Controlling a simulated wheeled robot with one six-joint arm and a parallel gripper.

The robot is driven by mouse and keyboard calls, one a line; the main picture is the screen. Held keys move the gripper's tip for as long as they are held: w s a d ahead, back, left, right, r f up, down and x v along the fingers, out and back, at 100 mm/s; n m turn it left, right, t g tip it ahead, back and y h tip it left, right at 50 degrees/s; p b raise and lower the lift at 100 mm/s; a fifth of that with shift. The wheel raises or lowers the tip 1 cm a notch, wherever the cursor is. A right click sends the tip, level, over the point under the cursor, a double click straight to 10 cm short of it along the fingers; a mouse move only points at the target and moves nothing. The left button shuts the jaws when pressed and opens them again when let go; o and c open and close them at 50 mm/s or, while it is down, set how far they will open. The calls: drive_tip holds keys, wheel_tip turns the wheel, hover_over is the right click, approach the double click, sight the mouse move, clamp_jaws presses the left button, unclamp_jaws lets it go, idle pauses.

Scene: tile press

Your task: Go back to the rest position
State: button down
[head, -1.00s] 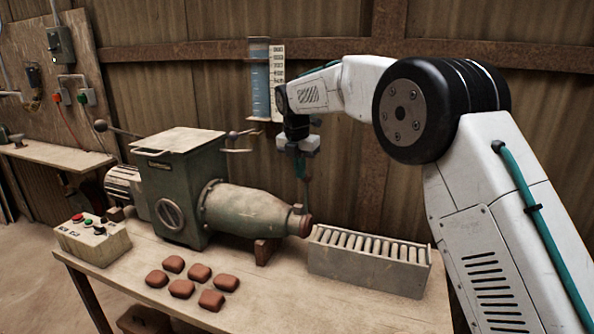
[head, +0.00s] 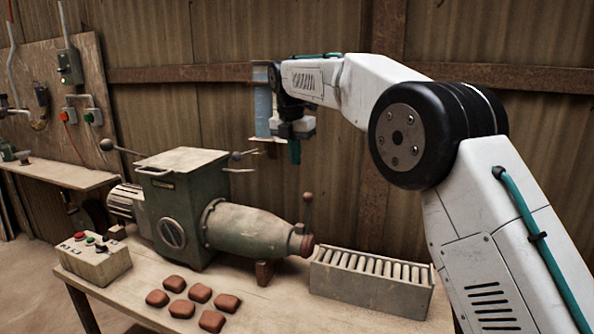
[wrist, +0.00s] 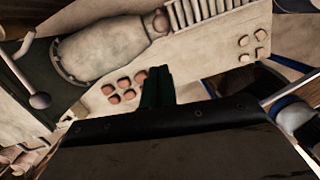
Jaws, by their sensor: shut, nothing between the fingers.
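My gripper (head: 294,152) hangs from my raised white arm at the upper middle of the head view, fingers pointing down. A lever with a dark knob (head: 308,205) stands upright at the nozzle end of the barrel.
Several red-brown clay blocks (head: 200,293) lie on the bench (head: 265,310) in front of the press. A roller tray (head: 370,285) stands at the nozzle. A control box (head: 95,258) with buttons sits at the left. A water gauge (head: 263,105) hangs on the wall behind my gripper.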

wheel_tip(320, 180, down, 5)
drive_tip(key=s+d+m+g, duration=0.1)
drive_tip(key=s+m, duration=0.1)
drive_tip(key=m, duration=0.5)
drive_tip(key=s+d+f+m, duration=0.1)
drive_tip(key=s+d+m, duration=0.6)
drive_tip(key=s, duration=0.9)
drive_tip(key=s+d+f+m, duration=0.1)
drive_tip(key=s+d+m, duration=0.7)
drive_tip(key=s, duration=0.8)
drive_tip(key=s+d+f+m+t+y, duration=0.1)
drive_tip(key=s+d+m, duration=0.7)
drive_tip(key=s, duration=0.8)
drive_tip(key=d, duration=0.3)
drive_tip(key=shift+d+f, duration=0.35)
drive_tip(key=shift+s, duration=0.1)
